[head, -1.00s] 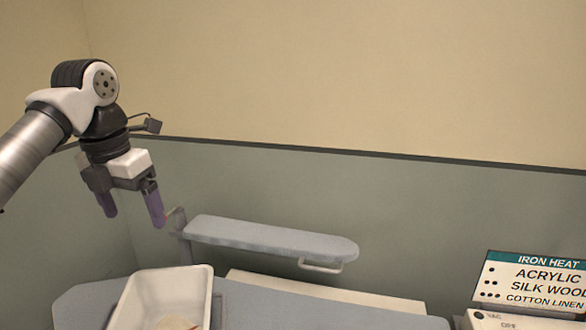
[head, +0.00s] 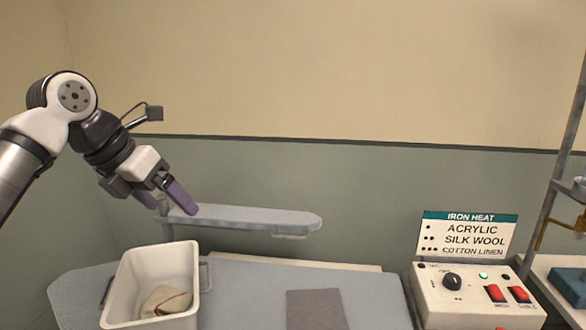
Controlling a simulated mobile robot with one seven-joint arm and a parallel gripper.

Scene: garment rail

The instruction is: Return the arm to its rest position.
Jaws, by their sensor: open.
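My gripper (head: 170,200) is at the left of the head view, tilted down and to the right. Its two purple fingers are spread apart with nothing between them. In the picture it overlaps the left end of the narrow grey sleeve board (head: 255,218), above the white bin; I cannot tell whether it touches the board. The arm comes in from the left edge.
A white bin (head: 118,287) with a beige cloth (head: 166,300) inside stands on the grey ironing board (head: 252,292). A dark grey folded cloth or pad (head: 315,309) lies right of it. A control box (head: 470,309) with an iron heat sign (head: 466,236) and a metal stand (head: 555,170) are at the right.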

